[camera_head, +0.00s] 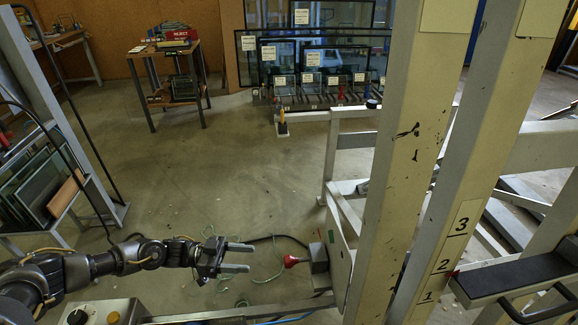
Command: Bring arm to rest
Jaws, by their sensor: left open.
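My left arm comes in from the lower left, stretched to the right. My left gripper (240,257) is open and empty, its two fingers pointing right. It hangs in front of the glass frame's grey metal structure (334,160). A red knob (291,261) on a grey box (319,262) is to the right of the fingertips, with a gap between. Two thick cream uprights (405,150) of the frame fill the right side; one carries the numbers 1, 2 and 3. My right gripper is not in view.
A control box (103,312) with a black knob and a yellow button stands below my left arm. A rack of glass panes (45,185) is at the left. A small table (165,55) and more framed panes (315,60) stand at the back. The middle floor (215,165) is clear.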

